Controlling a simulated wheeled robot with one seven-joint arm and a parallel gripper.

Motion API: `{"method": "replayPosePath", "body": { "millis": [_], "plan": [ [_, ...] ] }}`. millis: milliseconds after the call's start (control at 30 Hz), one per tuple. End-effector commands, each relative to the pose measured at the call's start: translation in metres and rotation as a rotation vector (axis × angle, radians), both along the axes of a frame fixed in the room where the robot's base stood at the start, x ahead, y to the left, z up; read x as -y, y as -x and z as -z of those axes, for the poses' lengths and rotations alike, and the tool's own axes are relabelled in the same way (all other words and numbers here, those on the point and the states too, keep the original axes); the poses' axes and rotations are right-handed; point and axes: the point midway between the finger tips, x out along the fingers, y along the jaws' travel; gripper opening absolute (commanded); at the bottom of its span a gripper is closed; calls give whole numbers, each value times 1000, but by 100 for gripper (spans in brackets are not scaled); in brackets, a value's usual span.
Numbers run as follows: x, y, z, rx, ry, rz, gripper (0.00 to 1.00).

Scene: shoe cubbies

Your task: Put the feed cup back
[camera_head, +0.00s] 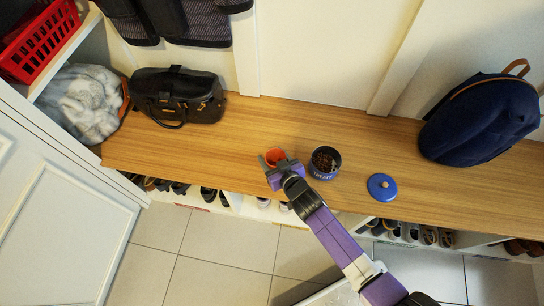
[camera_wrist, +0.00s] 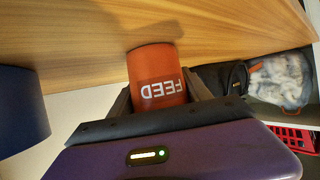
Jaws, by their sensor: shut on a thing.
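The orange-red feed cup (camera_wrist: 157,80) with white "FEED" lettering is between the fingers of my gripper (camera_wrist: 160,100) in the wrist view. The lettering appears upside down there. In the head view the cup (camera_head: 274,155) shows just beyond my gripper (camera_head: 275,165), over the wooden bench top. My gripper is shut on the cup. I cannot tell whether the cup touches the bench. A dark blue tin (camera_head: 324,164), open and holding dark brown contents, stands to the right of the cup. Its round blue lid (camera_head: 382,187) lies on the bench further right.
A black handbag (camera_head: 180,95) and a grey fluffy item (camera_head: 82,103) are at the left end of the bench (camera_head: 240,120). A navy backpack (camera_head: 482,117) stands at the right. Shoes (camera_head: 405,232) fill cubbies below. The bench between handbag and tin is mostly clear.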

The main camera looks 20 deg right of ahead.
Motion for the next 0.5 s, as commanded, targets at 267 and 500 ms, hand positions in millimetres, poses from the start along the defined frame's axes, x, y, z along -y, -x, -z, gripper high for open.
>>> {"method": "replayPosePath", "body": {
  "millis": [267, 500],
  "plan": [
    [0, 0, 1, 0, 0, 0, 78],
    [0, 0, -1, 0, 0, 0, 78]
  ]
}}
